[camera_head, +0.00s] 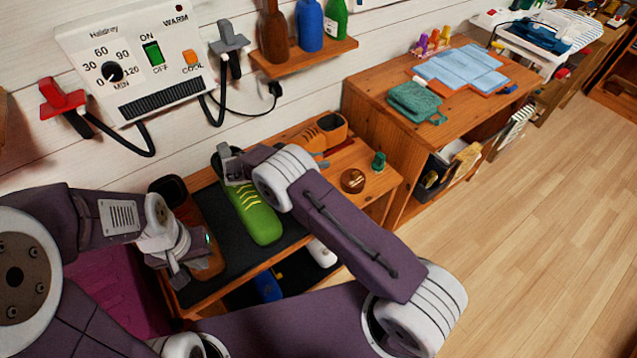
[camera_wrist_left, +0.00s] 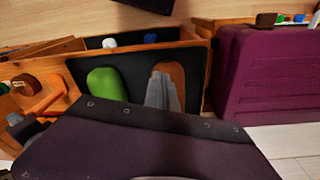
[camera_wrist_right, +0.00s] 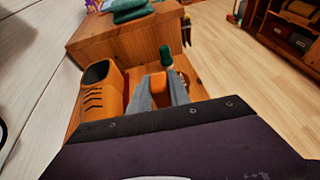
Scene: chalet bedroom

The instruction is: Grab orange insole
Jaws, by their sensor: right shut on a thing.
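The orange insole (camera_wrist_right: 159,91) is between the grey fingers of my right gripper (camera_wrist_right: 162,88), which are shut on it, in the right wrist view. In the head view my right gripper (camera_head: 321,163) is partly hidden behind its own wrist. It is close beside the laced orange shoe (camera_head: 322,131), which also shows in the right wrist view (camera_wrist_right: 98,94). My left gripper (camera_wrist_left: 163,92) looks shut, its fingers close together. It is over the brown-orange shoe (camera_wrist_left: 178,72) at the left of the black mat and hides part of it.
A green shoe (camera_head: 258,218) lies on the black mat (camera_head: 222,270) between my arms. A wooden desk (camera_head: 385,82) with cloths is beyond. The floor at right is clear.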

